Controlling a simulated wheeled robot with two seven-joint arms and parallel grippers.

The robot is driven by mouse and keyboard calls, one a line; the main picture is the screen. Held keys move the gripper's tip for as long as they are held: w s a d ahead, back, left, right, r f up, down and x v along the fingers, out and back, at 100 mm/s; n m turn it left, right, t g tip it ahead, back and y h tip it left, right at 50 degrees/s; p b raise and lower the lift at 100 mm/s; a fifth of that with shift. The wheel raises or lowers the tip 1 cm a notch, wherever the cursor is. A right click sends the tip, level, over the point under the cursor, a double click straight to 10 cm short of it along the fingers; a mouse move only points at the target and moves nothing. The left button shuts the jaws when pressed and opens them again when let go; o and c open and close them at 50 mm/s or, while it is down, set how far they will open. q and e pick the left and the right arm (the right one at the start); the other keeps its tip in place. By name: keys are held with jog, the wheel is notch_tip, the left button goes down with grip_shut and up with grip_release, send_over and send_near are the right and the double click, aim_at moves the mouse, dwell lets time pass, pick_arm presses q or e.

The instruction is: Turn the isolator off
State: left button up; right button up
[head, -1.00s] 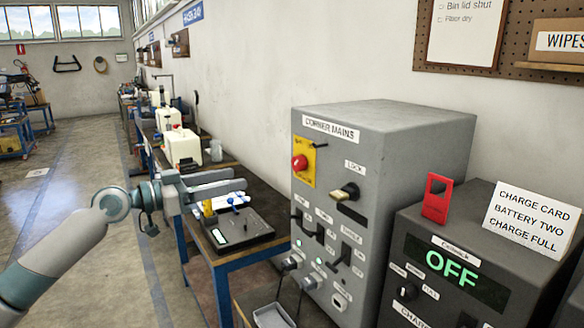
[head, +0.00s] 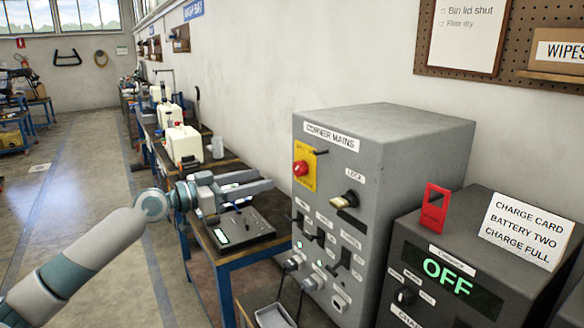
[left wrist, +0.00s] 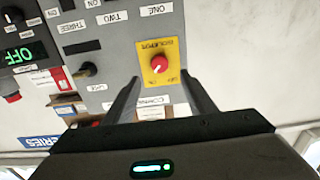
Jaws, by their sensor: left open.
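The isolator (head: 300,168) is a red rotary knob on a yellow plate, on the front of the grey corner mains cabinet (head: 385,150). A small dark bar sticks out beside the plate's top right. In the left wrist view the isolator (left wrist: 159,64) appears upside down, between and beyond the fingertips. My left gripper (head: 268,182) is open and empty, left of the cabinet front, apart from the knob. Its two fingers (left wrist: 160,85) spread to either side of the yellow plate in the left wrist view. My right gripper is not in view.
Below the isolator are a lock key switch (head: 351,199), several black switches and cable plugs. A charger (head: 450,270) reading OFF, with a red tag (head: 434,207) and a card on top, stands at right. A workbench (head: 245,255) with a dark device lies behind my gripper.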

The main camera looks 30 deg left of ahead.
aim_at(296, 171)
pick_arm(q)
jog(key=p+x, duration=0.5)
jog(key=x, duration=0.5)
jog(key=shift+r, duration=0.15)
jog(key=shift+w+d, duration=0.35)
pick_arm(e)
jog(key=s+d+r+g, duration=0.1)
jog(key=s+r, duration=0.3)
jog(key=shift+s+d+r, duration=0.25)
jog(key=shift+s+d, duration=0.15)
pick_arm(q)
jog(key=shift+c, duration=0.3)
jog(key=c, duration=1)
